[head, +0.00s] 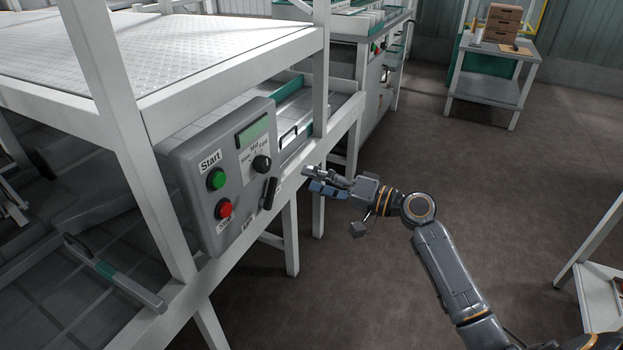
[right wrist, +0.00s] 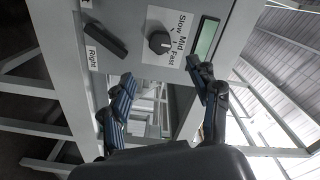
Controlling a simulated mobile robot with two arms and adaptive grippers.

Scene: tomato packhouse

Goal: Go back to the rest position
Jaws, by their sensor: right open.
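My right gripper (head: 326,182) is open and empty in the head view, just right of the grey control panel (head: 205,150). The panel carries a green Start button (head: 216,179), a red button (head: 223,208), a black speed knob (head: 262,164) and a black lever (head: 270,193). The knob (right wrist: 160,42) and lever (right wrist: 104,41) also show in the right wrist view, apart from the fingers. My left gripper is not in view.
The white machine frame (head: 112,90) fills the left, close to my right gripper. A cart (head: 490,88) with stacked brown boxes (head: 502,22) stands at the back right. A white shelf edge (head: 600,300) is at the lower right. The floor between is clear.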

